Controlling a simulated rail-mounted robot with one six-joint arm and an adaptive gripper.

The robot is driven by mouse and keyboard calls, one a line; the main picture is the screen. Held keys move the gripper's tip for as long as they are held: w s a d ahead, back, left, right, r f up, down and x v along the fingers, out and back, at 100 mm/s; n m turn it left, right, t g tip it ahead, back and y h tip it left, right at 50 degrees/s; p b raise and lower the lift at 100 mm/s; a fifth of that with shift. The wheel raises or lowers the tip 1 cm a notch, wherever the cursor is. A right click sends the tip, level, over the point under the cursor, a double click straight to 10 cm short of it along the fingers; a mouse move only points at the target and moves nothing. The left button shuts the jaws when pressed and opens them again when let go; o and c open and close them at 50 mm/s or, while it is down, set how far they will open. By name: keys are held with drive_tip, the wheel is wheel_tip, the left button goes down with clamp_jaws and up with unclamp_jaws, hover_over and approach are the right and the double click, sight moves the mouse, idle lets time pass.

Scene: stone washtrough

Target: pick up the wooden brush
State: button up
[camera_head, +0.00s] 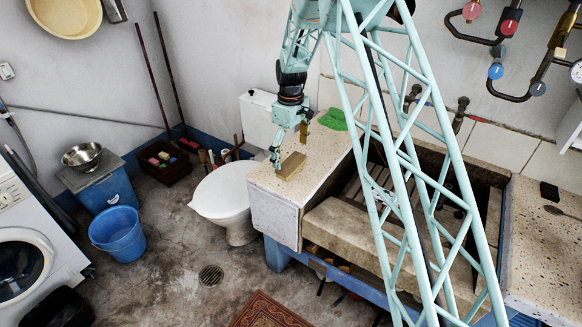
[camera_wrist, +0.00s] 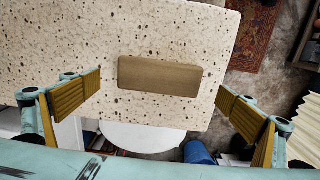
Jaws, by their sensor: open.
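The wooden brush is a plain brown block (camera_head: 291,165) lying on the speckled stone counter (camera_head: 262,177) left of the basin. In the wrist view the brush (camera_wrist: 160,76) lies crosswise near the counter's edge, its top face showing; no bristles are visible. My gripper (camera_head: 289,146) is above it, pointing down. In the wrist view my gripper (camera_wrist: 160,93) is open and empty, one yellow-padded finger off each end of the brush, with gaps on both sides. The fingers do not appear to touch the brush.
A green cloth (camera_head: 333,119) lies behind on the same counter, by the wall. The stone trough (camera_head: 345,232) is to the right. A toilet (camera_head: 224,192) stands left of the counter. A dark sponge-like block (camera_head: 549,192) and a spoon (camera_head: 562,212) lie on the right counter.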

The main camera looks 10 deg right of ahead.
sight(291, 162)
drive_tip(key=shift+f+b, duration=0.3)
drive_tip(key=shift+f, duration=1.8)
drive_tip(key=shift+c, duration=0.9)
drive_tip(key=c, duration=0.7)
